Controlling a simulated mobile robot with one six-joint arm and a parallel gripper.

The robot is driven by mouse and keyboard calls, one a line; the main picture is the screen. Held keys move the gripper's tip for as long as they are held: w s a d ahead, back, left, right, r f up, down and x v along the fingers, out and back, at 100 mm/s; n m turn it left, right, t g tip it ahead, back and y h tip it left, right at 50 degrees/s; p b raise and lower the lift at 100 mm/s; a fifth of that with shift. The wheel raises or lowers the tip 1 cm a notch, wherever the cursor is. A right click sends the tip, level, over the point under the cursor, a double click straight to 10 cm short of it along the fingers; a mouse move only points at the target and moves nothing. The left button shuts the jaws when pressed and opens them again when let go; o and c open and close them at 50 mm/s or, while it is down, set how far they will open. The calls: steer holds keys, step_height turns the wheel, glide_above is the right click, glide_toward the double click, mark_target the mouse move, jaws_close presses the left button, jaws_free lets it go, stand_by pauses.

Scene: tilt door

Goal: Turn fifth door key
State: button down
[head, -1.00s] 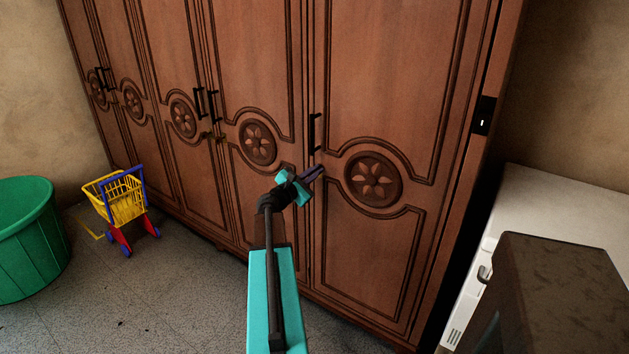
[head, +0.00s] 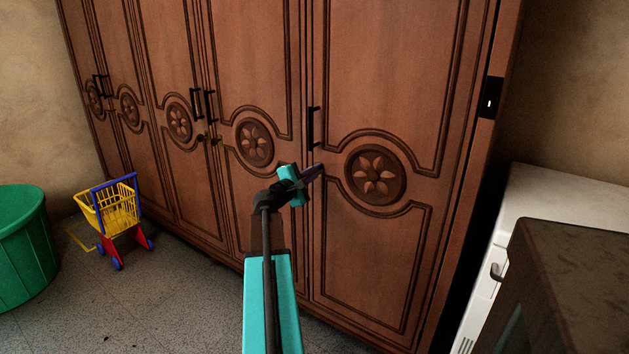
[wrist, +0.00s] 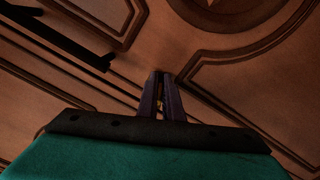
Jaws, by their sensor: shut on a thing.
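The fifth door (head: 375,250) is the rightmost wooden door of the wardrobe, with a carved flower disc and a black bar handle (head: 313,127). It looks closed. My gripper (head: 317,170) is at this door's left edge, below the handle. In the wrist view my gripper's dark fingers (wrist: 160,84) point at the wood and are shut on a small brass-coloured key (wrist: 160,104). Most of the key is hidden between the fingers, and the keyhole is not visible.
Brass keys (head: 203,139) show on doors further left. A yellow toy cart (head: 108,210) and a green tub (head: 22,250) stand on the floor at left. A white appliance (head: 560,200) and a dark-topped cabinet (head: 580,270) stand close at right. Floor between is clear.

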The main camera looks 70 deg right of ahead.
steer(key=m+b, duration=0.1)
steer(key=b, duration=0.1)
steer(key=m+b, duration=0.2)
steer(key=shift+f, duration=0.35)
steer(key=m+b, duration=0.1)
steer(key=b, duration=0.2)
steer(key=shift+m, duration=0.7)
steer(key=c, duration=1.9)
jaws_free()
steer(key=shift+a, duration=0.1)
